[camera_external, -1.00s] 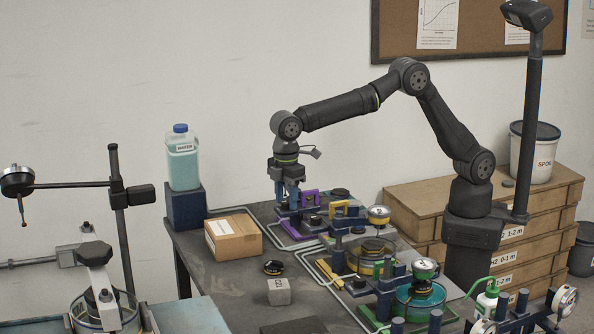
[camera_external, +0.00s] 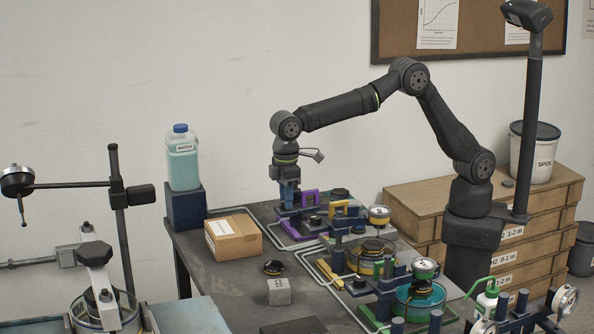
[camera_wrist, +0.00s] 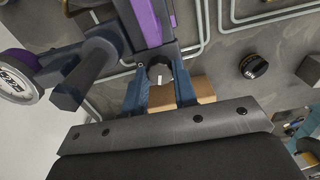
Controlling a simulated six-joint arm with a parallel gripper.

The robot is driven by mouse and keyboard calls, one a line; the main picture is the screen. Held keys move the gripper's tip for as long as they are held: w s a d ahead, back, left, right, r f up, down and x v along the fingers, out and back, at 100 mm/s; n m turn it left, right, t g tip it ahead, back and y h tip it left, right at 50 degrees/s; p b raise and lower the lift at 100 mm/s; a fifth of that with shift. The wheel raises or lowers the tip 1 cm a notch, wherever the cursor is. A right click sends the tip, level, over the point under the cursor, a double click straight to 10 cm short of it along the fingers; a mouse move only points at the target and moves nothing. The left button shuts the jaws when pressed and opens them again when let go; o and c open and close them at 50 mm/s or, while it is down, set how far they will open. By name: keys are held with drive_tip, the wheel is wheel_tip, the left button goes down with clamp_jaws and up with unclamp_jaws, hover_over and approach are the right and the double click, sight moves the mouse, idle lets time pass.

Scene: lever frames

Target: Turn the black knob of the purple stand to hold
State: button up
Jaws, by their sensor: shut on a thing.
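The purple stand (camera_external: 297,231) is at the back of the table in the external view, under my gripper (camera_external: 287,207). Its purple frame also shows at the top of the wrist view (camera_wrist: 140,22). The black knob (camera_wrist: 160,73) sits between my two blue fingers in the wrist view, with a short white mark pointing toward my gripper's body. My gripper (camera_wrist: 161,91) is shut on the knob. In the external view the fingers hide the knob. No hold marking can be read.
A cardboard box (camera_external: 234,238) stands left of the stand. A yellow-framed stand (camera_external: 338,208) is close on its right, with further stands toward the front. A round black part (camera_external: 273,268) and a grey block (camera_external: 279,291) lie on the table, with bare tabletop around them.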

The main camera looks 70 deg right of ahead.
drive_tip(key=shift+m, duration=1)
drive_tip(key=o, duration=1)
drive_tip(key=shift+r, duration=0.15)
wheel_tip(320, 180, up, 17)
drive_tip(key=shift+r, duration=0.1)
